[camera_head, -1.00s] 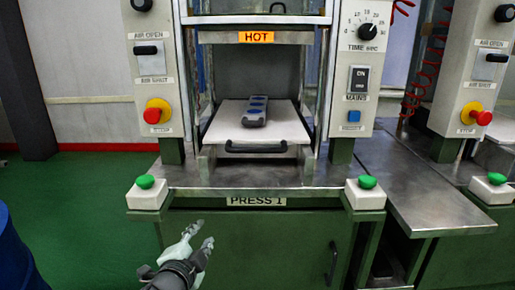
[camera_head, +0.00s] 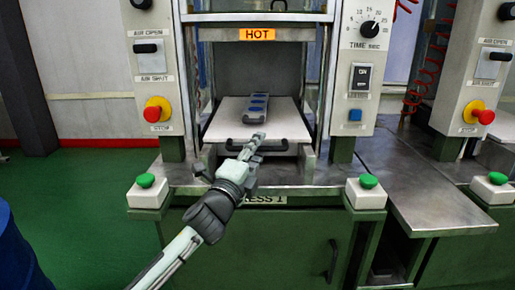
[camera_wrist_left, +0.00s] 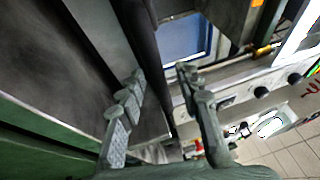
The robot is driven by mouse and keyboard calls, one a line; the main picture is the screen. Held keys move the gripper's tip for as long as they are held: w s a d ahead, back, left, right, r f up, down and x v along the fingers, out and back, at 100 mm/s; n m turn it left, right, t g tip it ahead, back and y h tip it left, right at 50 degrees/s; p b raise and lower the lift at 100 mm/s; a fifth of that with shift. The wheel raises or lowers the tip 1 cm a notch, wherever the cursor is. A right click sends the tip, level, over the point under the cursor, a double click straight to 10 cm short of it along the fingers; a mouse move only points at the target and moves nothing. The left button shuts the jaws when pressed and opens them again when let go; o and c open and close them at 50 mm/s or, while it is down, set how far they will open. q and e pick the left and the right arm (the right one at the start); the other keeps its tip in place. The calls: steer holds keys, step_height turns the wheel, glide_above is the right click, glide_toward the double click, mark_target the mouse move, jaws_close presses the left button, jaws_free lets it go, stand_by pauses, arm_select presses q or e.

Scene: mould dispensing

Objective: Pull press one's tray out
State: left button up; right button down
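Press one's tray (camera_head: 222,128) is a light flat plate inside the press opening below the HOT sign. Its black handle (camera_head: 282,147) runs along the front edge. A dark mould with blue cavities (camera_head: 256,108) lies on the tray. Contact cannot be told. My right gripper is not in view.
Green buttons (camera_head: 146,181) and (camera_head: 368,181) sit on white boxes at both front corners of the press. Control panels with a red stop knob (camera_head: 153,114) and dial (camera_head: 369,28) flank the opening. A metal side table (camera_head: 420,185) stands right.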

arm_select(q)
steer(key=shift+w, duration=0.1)
jaws_close()
stand_by(0.6)
